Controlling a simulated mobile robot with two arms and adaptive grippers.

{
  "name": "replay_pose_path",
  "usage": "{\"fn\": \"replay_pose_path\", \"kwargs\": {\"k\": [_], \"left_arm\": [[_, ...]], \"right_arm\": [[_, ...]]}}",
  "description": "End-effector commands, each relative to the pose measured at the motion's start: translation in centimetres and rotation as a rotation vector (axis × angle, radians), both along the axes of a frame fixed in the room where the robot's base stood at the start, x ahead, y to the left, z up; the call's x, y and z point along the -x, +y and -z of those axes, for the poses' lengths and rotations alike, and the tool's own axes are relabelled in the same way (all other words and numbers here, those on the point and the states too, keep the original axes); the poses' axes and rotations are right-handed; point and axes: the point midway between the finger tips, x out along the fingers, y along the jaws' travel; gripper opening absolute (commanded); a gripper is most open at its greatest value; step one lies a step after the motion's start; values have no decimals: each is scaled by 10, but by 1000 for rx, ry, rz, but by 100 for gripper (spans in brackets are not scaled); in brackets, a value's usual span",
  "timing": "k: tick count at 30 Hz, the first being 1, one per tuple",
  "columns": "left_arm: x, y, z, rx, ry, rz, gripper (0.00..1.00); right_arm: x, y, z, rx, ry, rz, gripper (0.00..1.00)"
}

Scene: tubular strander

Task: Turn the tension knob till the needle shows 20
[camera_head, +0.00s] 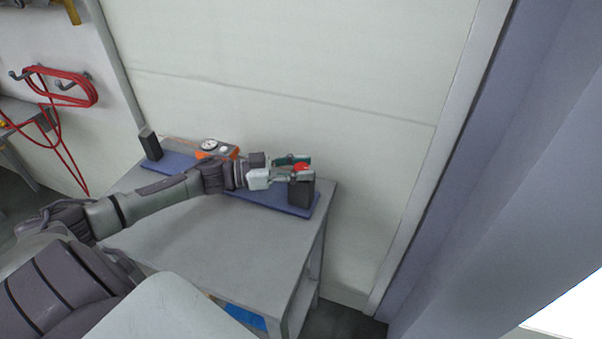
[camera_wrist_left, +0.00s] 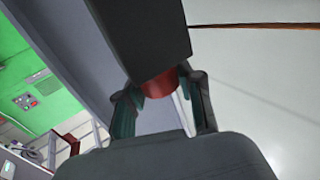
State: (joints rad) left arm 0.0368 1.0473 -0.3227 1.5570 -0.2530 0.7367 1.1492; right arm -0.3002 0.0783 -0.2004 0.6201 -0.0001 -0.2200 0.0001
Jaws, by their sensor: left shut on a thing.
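The red tension knob (camera_head: 301,167) sits at the dark block (camera_head: 301,190) on the right end of the blue base plate (camera_head: 178,162). My left gripper (camera_head: 292,168) reaches across the table from the left, its fingers shut on the knob. In the left wrist view the knob (camera_wrist_left: 160,84) shows between the two fingers (camera_wrist_left: 163,105), against the dark block (camera_wrist_left: 138,35). The gauge (camera_head: 209,145) is a round white dial on an orange body (camera_head: 226,151), left of my gripper. Its needle reading is too small to tell. My right gripper is not in view.
The grey table (camera_head: 215,245) has free room in front of the base plate. A second dark block (camera_head: 150,145) stands at the plate's left end. A pale wall panel rises close behind the table. A red cable (camera_head: 62,88) hangs on hooks at the left.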

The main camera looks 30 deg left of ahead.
Motion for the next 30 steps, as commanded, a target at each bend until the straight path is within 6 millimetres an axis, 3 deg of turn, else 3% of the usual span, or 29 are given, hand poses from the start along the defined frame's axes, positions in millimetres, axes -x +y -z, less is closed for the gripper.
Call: {"fn": "replay_pose_path", "kwargs": {"k": [6, 23, 24, 28, 30], "left_arm": [[-1, 1, 1, -3, -3, 70, 2], [0, 0, 0, -1, 0, 98, 2], [0, 0, 0, -1, 0, 98, 42], [0, 0, 1, 0, 0, 98, 63], [0, -1, 1, 0, 0, 99, 63]], "right_arm": [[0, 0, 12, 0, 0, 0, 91], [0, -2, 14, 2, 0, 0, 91], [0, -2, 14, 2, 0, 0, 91], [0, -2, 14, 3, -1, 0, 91], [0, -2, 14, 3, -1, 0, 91]]}}
